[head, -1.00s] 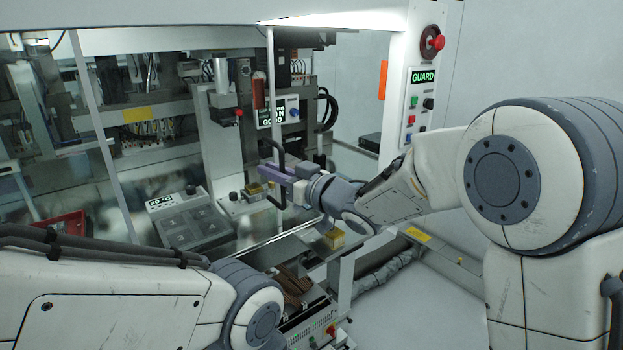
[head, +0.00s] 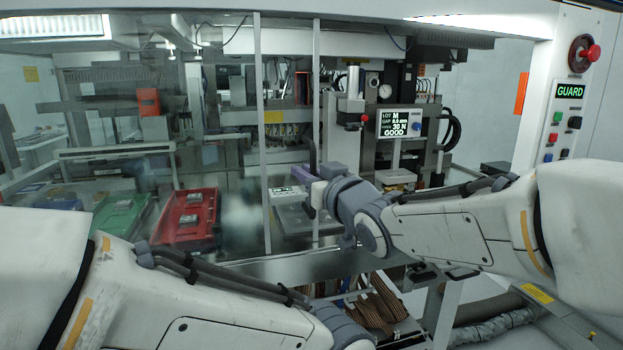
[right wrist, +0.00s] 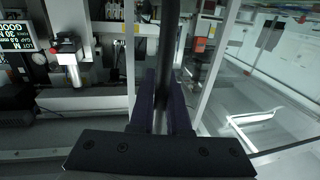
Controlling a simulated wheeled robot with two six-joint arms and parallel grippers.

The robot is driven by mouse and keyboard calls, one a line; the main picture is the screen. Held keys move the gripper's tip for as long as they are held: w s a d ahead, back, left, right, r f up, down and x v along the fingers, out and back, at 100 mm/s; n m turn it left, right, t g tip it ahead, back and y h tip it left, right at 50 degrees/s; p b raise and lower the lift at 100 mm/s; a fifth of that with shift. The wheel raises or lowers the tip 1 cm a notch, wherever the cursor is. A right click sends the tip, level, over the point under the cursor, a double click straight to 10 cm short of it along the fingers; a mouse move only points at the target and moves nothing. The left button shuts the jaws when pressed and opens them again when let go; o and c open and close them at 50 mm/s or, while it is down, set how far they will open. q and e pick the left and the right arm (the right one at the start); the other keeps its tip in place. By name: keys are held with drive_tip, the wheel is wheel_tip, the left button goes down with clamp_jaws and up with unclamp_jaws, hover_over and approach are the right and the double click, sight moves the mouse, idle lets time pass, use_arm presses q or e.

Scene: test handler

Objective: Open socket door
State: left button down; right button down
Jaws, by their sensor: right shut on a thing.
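The socket door is a clear sliding panel with a pale upright frame (head: 316,110) and a dark vertical handle (head: 312,155). In the head view my right gripper (head: 306,182) has its purple fingers at this handle. In the right wrist view the black handle bar (right wrist: 169,45) stands between the two purple fingers (right wrist: 162,112), which are shut on it. The door frame is left of the lit display (head: 395,122), and the bay with the press is uncovered there. My left arm crosses the lower left of the head view, but its gripper is out of view.
A red tray (head: 187,218) and a green tray (head: 118,215) lie behind the glass at the left. The guard panel (head: 570,92) with a red stop button stands at the right. Brown ribbon cables (head: 375,305) hang below the front ledge.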

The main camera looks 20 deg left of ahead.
drive_tip(key=c, duration=1.2)
unclamp_jaws()
drive_tip(key=shift+o, duration=0.2)
drive_tip(key=b+v, duration=0.2)
drive_tip(key=v, duration=0.8)
drive_tip(key=shift+s+d, duration=0.15)
drive_tip(key=shift+d, duration=0.05)
